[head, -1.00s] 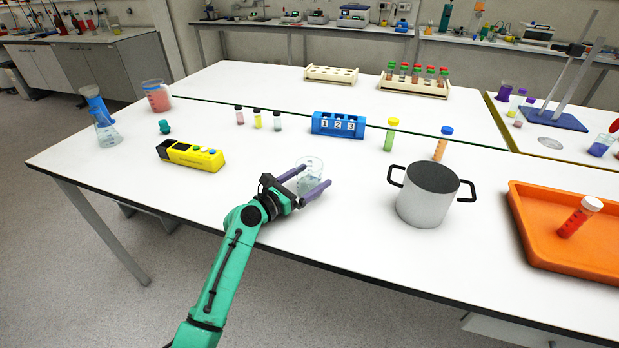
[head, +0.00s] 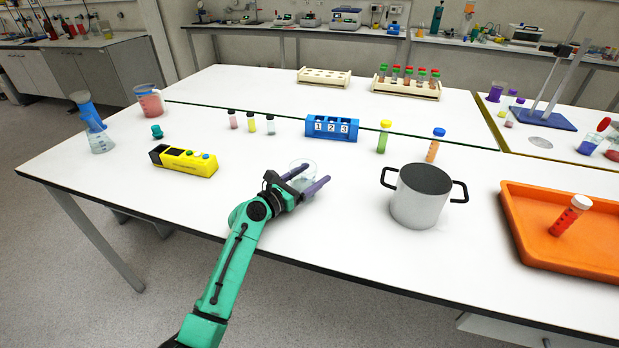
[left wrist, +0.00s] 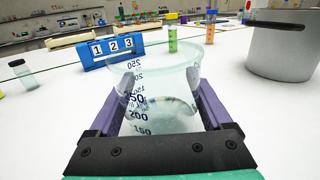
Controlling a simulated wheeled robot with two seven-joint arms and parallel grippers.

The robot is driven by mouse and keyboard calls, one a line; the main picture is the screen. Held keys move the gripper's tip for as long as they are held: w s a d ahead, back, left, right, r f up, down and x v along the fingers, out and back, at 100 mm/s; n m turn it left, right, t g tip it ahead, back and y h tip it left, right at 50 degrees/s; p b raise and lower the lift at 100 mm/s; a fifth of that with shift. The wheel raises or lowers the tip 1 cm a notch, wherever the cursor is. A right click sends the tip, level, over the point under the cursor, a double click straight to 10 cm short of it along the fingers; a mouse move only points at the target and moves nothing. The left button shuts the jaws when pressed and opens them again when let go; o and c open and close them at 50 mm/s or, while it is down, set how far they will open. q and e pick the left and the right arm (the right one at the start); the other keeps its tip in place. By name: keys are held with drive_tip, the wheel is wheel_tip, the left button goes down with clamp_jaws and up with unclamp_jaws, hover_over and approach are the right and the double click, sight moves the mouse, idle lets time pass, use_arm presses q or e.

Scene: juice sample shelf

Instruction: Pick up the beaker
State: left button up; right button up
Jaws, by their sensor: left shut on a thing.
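The clear glass beaker (head: 302,170) stands on the white table near its front edge, left of the grey pot. In the left wrist view the beaker (left wrist: 162,110) is upright, with dark volume marks on its wall. My left gripper (head: 307,180) reaches in from the front left and is shut on the beaker, one purple finger on each side. It also shows in the left wrist view (left wrist: 162,98). The beaker's lower part is partly hidden by the fingers. I cannot tell whether its base touches the table. My right gripper is not in view.
A grey pot (head: 420,200) with black handles stands to the right, then an orange tray (head: 590,245). A yellow device (head: 184,161) lies to the left. A blue numbered rack (head: 332,127) and several vials stand behind. The table around the beaker is clear.

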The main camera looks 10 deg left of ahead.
use_arm(q)
drive_tip(key=shift+r, duration=0.8)
wheel_tip(320, 180, up, 18)
drive_tip(key=p, duration=0.2)
